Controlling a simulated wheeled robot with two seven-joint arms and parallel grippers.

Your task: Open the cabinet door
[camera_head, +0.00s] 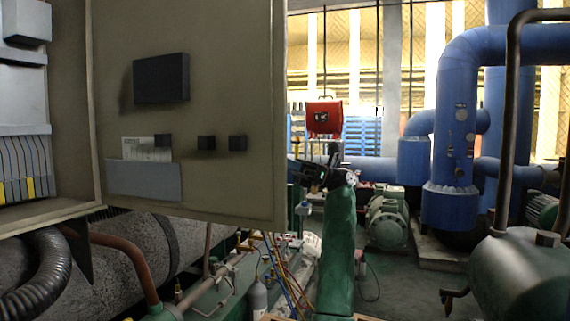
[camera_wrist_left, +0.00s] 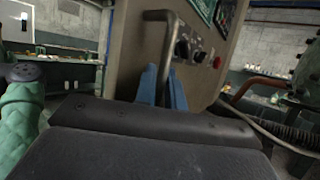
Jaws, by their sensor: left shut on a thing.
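The cabinet door (camera_head: 225,95) stands swung open in the head view, with its inner face towards me. The open cabinet (camera_head: 75,100) is at the far left, its inside showing. In the left wrist view, the door's outer face (camera_wrist_left: 142,55) carries a bent metal bar handle (camera_wrist_left: 166,55). My left gripper (camera_wrist_left: 162,88) has its blue fingers on both sides of the handle's lower part and is shut on it. In the head view the door hides the handle and the left gripper's fingers. My right gripper is in neither view.
Insulated pipes and a black corrugated hose (camera_head: 45,275) run below the cabinet. Blue pipes (camera_head: 460,120), a pump motor (camera_head: 386,222) and a green tank (camera_head: 520,275) are at the right. Some floor shows between them.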

